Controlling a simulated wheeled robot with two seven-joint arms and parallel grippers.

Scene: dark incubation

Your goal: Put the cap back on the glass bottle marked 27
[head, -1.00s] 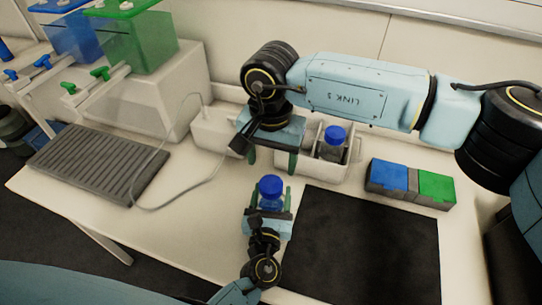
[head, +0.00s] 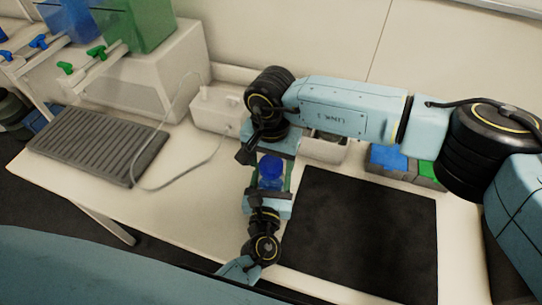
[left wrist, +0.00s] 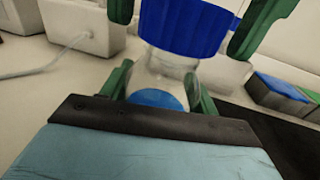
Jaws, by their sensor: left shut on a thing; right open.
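A clear glass bottle (left wrist: 168,72) stands upright between the green fingers of my left gripper (head: 269,186), which is shut on it. A ribbed blue cap (left wrist: 185,25) is on the bottle's top in the left wrist view; it also shows in the head view (head: 270,167). Blue shows low in the bottle. No number is readable. My right gripper (head: 271,158) is over the bottle, open, with one green finger on each side of the cap. In the left wrist view its fingers stand apart from the cap.
A black mat (head: 362,235) lies right of the bottle. A blue and green block (head: 390,158) and a pale rack (head: 325,150) are behind, partly hidden by my right arm. A grey ridged tray (head: 97,146) and a cable lie left.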

